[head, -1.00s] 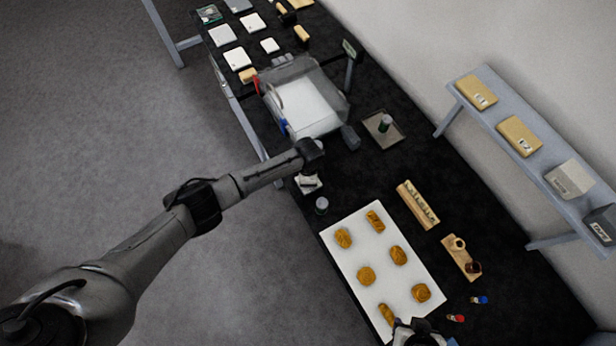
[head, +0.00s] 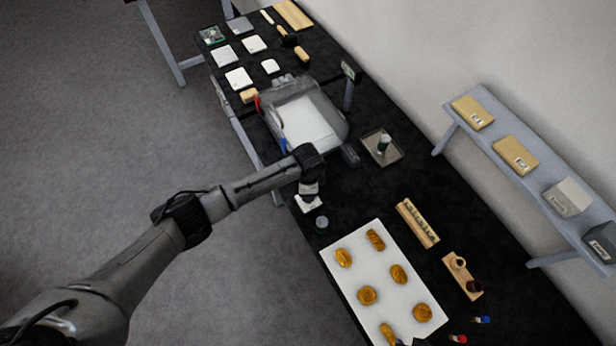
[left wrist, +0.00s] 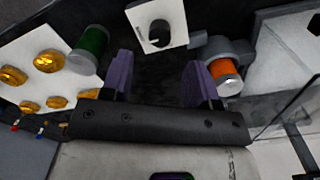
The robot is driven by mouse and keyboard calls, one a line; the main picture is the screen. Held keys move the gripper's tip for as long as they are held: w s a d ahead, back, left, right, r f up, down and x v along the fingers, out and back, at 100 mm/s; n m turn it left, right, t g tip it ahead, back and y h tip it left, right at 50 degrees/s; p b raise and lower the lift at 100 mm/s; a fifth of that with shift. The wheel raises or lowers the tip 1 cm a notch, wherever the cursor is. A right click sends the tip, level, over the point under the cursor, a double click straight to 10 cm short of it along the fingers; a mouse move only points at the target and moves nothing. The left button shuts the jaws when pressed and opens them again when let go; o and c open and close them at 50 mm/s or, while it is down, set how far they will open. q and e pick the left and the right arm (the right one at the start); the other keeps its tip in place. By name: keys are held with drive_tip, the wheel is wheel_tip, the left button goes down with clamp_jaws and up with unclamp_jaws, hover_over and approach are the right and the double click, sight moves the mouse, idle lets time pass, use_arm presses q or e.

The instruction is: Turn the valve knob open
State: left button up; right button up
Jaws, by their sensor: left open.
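The valve knob (left wrist: 159,33) is a black round knob on a white square plate (left wrist: 178,12), seen in the left wrist view. The plate also shows in the head view (head: 306,205), partly covered by my left gripper; the knob is not clear there. My left gripper (left wrist: 160,80) is open and empty, its two purple fingers apart. The knob appears beyond the fingertips, between them in the picture, with no visible contact. In the head view the left gripper (head: 309,190) hangs over the plate.
A green cylinder (left wrist: 93,42) stands beside the plate and an orange cylinder (left wrist: 223,74) on the other side, near the right finger. A white board (head: 352,284) with several golden pieces and a clear-walled box (head: 302,120) flank this spot on the black table.

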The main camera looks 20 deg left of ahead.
use_arm(q)
wheel_tip(320, 180, up, 7)
idle(0.3)
drive_tip(key=shift+r, duration=0.1)
idle(0.4)
